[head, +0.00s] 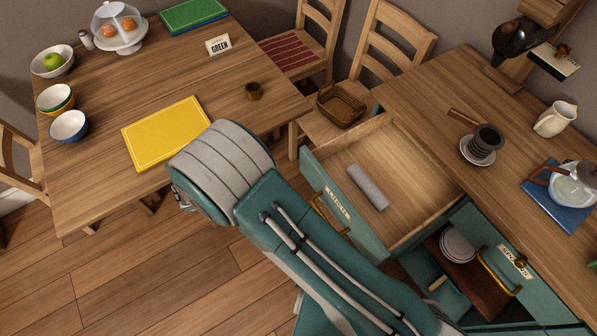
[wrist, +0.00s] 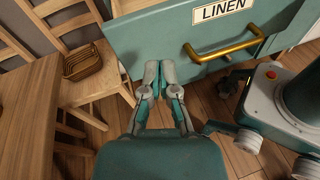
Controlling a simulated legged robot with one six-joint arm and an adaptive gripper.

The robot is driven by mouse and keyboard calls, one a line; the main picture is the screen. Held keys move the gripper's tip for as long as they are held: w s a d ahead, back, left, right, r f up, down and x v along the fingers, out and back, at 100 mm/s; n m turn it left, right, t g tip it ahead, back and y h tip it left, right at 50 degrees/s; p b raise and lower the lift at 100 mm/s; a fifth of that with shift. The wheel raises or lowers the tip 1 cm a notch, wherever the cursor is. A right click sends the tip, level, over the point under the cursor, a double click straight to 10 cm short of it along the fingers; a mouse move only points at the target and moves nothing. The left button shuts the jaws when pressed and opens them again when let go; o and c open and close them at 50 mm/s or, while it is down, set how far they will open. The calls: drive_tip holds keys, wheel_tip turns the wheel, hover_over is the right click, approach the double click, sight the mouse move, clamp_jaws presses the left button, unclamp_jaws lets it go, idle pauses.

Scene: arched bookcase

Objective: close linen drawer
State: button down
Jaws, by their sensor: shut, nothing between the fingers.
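The linen drawer (head: 345,205) is pulled well out from the wooden-topped cabinet, with a grey roll (head: 368,187) lying inside. Its teal front, with a LINEN label and a brass handle (wrist: 225,50), fills the upper part of the wrist view. My gripper (wrist: 158,68) is shut and empty, its fingertips by the lower left part of the drawer front, left of the handle. I cannot tell whether they touch it. In the head view my arm hides most of the gripper.
A second open drawer (head: 515,262) with stacked plates (head: 457,245) is below right. A chair with a basket (head: 341,105) stands close behind the linen drawer. The dining table (head: 110,90) holds a yellow mat (head: 166,132) and bowls. Floor (head: 130,270) is clear at lower left.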

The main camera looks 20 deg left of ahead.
sight(307, 172)
drive_tip(key=s+a+f+n+t+y, duration=0.1)
drive_tip(key=s+a+f+n+t, duration=0.35)
drive_tip(key=f, duration=0.25)
drive_tip(key=x, duration=1.4)
drive_tip(key=shift+w+r, duration=0.15)
drive_tip(key=shift+r, duration=0.15)
drive_tip(key=x, duration=2.5)
drive_tip(key=shift+w+a, duration=0.1)
drive_tip(key=shift+w, duration=0.1)
drive_tip(key=shift+x, duration=0.8)
drive_tip(key=shift+w+r, duration=0.1)
